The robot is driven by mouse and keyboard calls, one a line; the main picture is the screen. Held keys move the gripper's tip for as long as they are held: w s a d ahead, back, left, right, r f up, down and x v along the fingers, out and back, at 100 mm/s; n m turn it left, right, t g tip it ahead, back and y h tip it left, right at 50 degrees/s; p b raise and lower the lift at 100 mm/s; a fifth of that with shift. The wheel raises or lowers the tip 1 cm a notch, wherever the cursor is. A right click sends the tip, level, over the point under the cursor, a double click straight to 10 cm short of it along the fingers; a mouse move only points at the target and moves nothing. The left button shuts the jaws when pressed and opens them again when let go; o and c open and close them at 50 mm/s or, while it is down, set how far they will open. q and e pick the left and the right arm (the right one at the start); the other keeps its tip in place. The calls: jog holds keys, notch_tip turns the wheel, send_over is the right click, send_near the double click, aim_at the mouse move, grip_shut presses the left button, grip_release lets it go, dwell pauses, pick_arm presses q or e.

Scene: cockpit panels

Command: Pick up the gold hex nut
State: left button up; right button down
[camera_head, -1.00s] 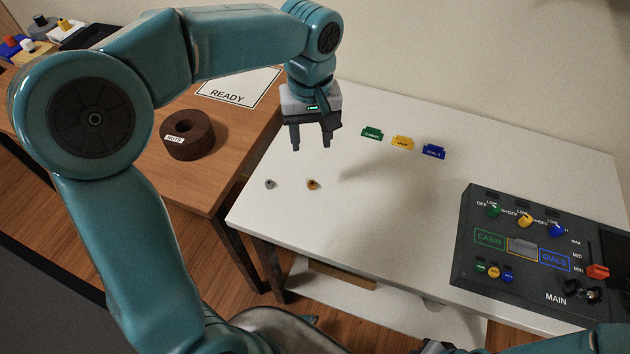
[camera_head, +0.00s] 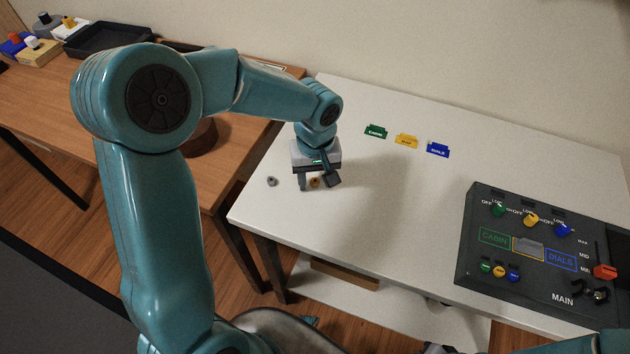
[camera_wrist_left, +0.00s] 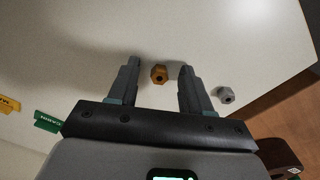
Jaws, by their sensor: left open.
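The gold hex nut (camera_head: 315,182) lies on the white table, partly hidden by my left gripper in the head view. My left gripper (camera_head: 317,184) is open and empty, pointing down close over the nut. Its two fingers also show in the left wrist view (camera_wrist_left: 159,72), apart from the nut. A grey hex nut (camera_head: 271,181) lies to the left of the gold one; it also shows in the left wrist view (camera_wrist_left: 226,95). My right gripper is not clearly seen.
Green, yellow and blue tags (camera_head: 406,141) lie farther back on the white table (camera_head: 400,230). A dark control panel (camera_head: 545,250) stands at the right. A brown ring (camera_head: 203,138) on the wooden table is mostly behind my left arm. A black tray (camera_head: 110,38) stands at the back left.

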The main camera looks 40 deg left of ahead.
pick_arm(q)
jog(key=c, duration=0.3)
grip_shut()
jog(key=shift+r, duration=0.1)
